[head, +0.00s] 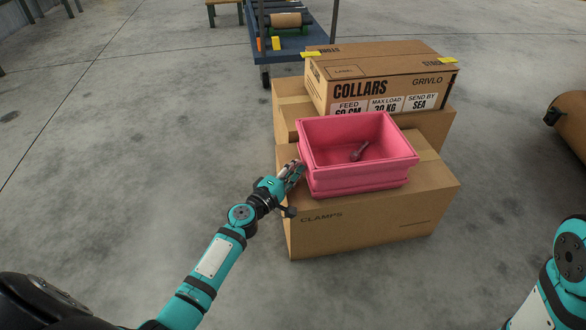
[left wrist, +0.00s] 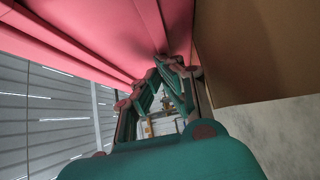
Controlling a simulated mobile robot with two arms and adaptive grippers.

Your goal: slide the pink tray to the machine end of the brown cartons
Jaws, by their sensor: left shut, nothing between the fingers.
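The pink tray (head: 345,178) sits upright on the top of the front brown carton (head: 372,221), which is marked CLAMPS. A small grey metal part lies inside the tray. My left gripper (head: 297,168) is shut and empty, with its fingertips at the tray's left wall. In the left wrist view the tray (left wrist: 85,38) fills the upper left, close to the fingers (left wrist: 163,75), and a brown carton surface (left wrist: 260,55) shows at right. Whether the fingertips touch the tray is hard to tell. My right gripper is out of view.
Behind the tray, a COLLARS carton (head: 385,73) rests on another brown carton (head: 287,100) and stands higher than the tray. A blue cart (head: 292,44) with rollers stands farther back. A brown cylinder (head: 570,120) is at right. The floor at left is clear.

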